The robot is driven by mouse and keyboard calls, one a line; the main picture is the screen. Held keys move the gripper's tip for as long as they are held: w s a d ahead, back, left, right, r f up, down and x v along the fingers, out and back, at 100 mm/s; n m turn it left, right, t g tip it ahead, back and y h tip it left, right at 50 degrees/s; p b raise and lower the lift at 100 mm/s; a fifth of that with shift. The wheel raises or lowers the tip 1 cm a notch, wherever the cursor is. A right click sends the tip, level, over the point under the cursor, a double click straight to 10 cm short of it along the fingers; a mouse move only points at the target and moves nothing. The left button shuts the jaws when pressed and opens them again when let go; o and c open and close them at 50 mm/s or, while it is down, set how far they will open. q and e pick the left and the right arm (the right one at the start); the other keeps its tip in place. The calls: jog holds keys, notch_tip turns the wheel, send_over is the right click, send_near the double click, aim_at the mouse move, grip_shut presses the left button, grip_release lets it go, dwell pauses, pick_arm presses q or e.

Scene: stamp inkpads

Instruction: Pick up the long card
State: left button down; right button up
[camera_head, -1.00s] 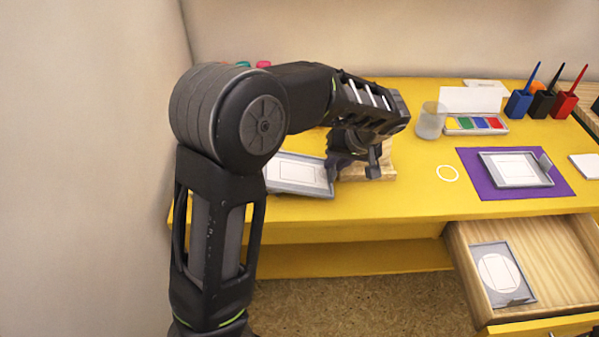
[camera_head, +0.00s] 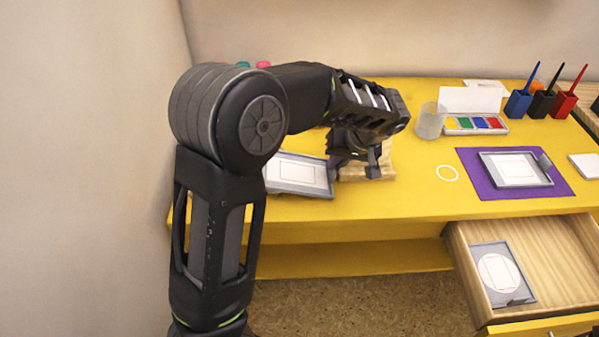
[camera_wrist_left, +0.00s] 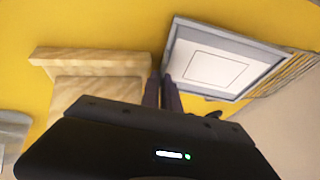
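I cannot tell for certain which card is the long card. A white card (camera_head: 300,172) with a printed rectangle lies in a grey tray (camera_head: 296,192) on the left of the desk, partly behind my left arm. In the left wrist view the card (camera_wrist_left: 216,69) and the tray (camera_wrist_left: 236,38) show at upper right. My left gripper (camera_wrist_left: 162,92) has its dark fingers close together, between the tray's edge and a wooden block (camera_wrist_left: 92,61). Whether they hold a thin edge is unclear. In the head view the left gripper (camera_head: 357,160) is low over that block. My right gripper is not in view.
A grey tray (camera_head: 548,180) with a card sits on a purple mat (camera_head: 478,180). An open drawer (camera_head: 545,245) holds another tray (camera_head: 520,296) with a circle-marked card. A glass (camera_head: 430,121), a paint box (camera_head: 475,125) and several ink pots stand behind.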

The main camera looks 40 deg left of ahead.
pick_arm(q)
notch_tip(320, 180, up, 10)
jog(key=shift+p, duration=0.35)
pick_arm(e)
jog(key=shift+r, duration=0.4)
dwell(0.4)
